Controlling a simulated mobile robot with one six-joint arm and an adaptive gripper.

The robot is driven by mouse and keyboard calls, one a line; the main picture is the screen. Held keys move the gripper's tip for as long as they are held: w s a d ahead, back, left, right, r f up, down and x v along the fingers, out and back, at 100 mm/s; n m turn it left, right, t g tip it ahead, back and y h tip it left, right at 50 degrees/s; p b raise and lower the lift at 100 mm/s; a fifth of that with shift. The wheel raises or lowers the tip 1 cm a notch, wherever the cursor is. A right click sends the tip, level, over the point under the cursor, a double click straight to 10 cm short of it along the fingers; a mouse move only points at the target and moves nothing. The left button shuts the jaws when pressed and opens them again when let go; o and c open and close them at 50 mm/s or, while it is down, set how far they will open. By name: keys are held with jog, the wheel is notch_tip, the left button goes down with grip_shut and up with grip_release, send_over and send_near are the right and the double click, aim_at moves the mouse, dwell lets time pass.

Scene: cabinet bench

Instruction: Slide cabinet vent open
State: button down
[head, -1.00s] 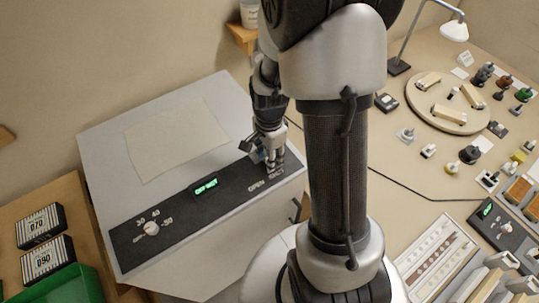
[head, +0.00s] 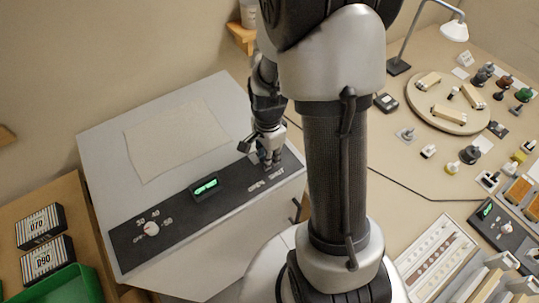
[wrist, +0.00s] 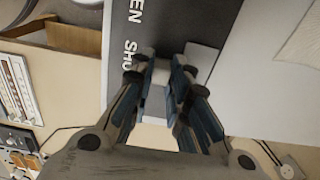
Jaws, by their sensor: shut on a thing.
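The cabinet (head: 215,240) is a pale box with a dark control strip (head: 170,217) along its front top edge. White OPEN and SHUT lettering (head: 266,180) is on the strip's right end. My gripper (head: 268,163) is down at that end, just behind the lettering. In the wrist view my gripper (wrist: 160,75) is closed on a small pale vent slider (wrist: 160,77), beside the word SHUT. The fingers hide most of the slider, and I cannot tell its exact position along its travel.
A dial (head: 151,229) and a lit green display (head: 206,186) sit further left on the strip. Boxes (head: 40,225) and a green bin (head: 75,287) stand at left. The right bench holds a round board (head: 448,103) and many small parts.

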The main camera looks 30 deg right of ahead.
jog(key=a, duration=0.7)
jog(key=shift+s, duration=0.1)
jog(key=c, duration=1.7)
grip_release()
jog(key=shift+a, duration=0.15)
jog(key=shift+o, duration=0.9)
notch_tip(320, 180, up, 12)
